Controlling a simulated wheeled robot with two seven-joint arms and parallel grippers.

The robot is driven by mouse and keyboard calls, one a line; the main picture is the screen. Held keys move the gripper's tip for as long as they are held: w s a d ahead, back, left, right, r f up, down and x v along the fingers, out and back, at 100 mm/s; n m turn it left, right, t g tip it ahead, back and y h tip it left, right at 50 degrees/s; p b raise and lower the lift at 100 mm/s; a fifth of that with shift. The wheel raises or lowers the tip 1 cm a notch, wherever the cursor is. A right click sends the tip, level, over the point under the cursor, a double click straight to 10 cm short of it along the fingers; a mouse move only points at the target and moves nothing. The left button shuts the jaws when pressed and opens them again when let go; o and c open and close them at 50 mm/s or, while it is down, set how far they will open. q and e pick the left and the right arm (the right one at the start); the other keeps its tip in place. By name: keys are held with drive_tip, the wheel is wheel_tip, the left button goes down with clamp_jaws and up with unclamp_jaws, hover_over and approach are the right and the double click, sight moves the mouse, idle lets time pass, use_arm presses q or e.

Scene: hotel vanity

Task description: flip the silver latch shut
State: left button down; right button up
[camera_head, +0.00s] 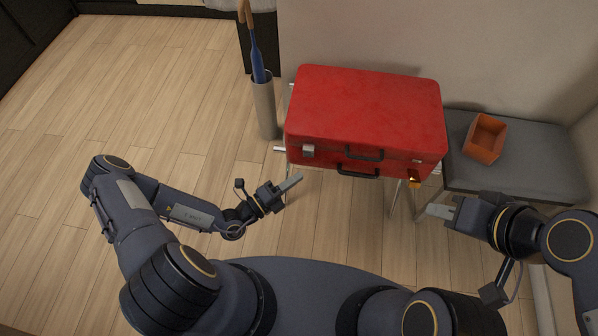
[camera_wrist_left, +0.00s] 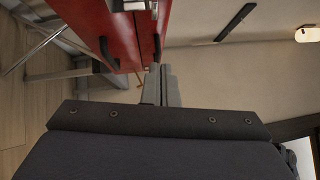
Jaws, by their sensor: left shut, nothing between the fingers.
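The red suitcase (camera_head: 365,110) lies closed on a luggage rack. The silver latch (camera_head: 308,151) is at the left of its front face, near the lid seam; its flap position is too small to tell. In the left wrist view, silver metal of the latch (camera_wrist_left: 130,5) shows at the top edge, partly cut off. A gold latch (camera_head: 413,182) hangs at the right of the front. My left gripper (camera_head: 297,180) is shut and empty, just below and in front of the silver latch, apart from it. My right gripper (camera_head: 432,209) is below the gold latch; its finger gap is unclear.
Two dark handles (camera_head: 364,153) stick out between the latches. A grey bench (camera_head: 540,181) with an orange box (camera_head: 485,138) stands at right. An umbrella stand (camera_head: 264,108) is close to the suitcase's left side. The floor at left is clear.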

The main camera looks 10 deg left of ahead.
use_arm(q)
drive_tip(key=r+v, duration=0.1)
drive_tip(key=v, duration=0.7)
drive_tip(key=shift+a, duration=0.4)
use_arm(e)
drive_tip(key=shift+w+a+f, duration=0.15)
drive_tip(key=shift+w+f, duration=0.2)
use_arm(q)
drive_tip(key=shift+f, duration=0.1)
